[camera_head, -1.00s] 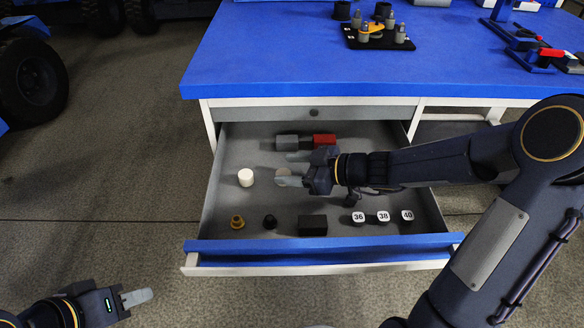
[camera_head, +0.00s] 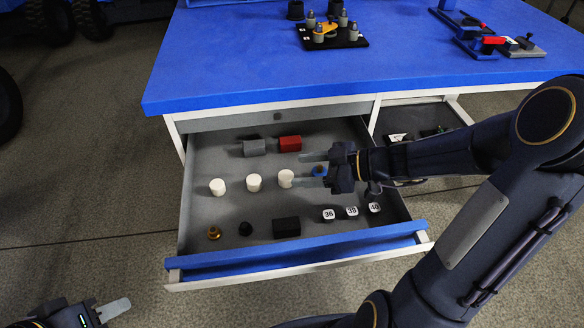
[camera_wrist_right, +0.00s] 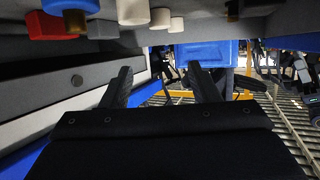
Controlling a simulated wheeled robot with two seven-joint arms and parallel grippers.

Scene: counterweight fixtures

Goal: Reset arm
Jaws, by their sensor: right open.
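My right gripper (camera_head: 308,169) reaches over the open drawer (camera_head: 207,152) from the right. Its two fingers are apart and nothing is held. In the right wrist view the fingers (camera_wrist_right: 160,85) also stand apart with an empty gap. The lower finger's tip is by the rightmost white cylinder (camera_head: 286,178); I cannot tell if they touch. A small blue part (camera_head: 319,171) shows between the fingers in the picture, partly hidden. My left gripper (camera_head: 115,309) is low at the left corner, away from the drawer; only one finger shows clearly.
The drawer also holds two more white cylinders (camera_head: 254,182), a grey block (camera_head: 254,147), a red block (camera_head: 290,143), a brass part (camera_head: 214,233), black parts (camera_head: 286,227) and numbered pieces (camera_head: 351,212). The blue tabletop (camera_head: 230,75) overhangs behind.

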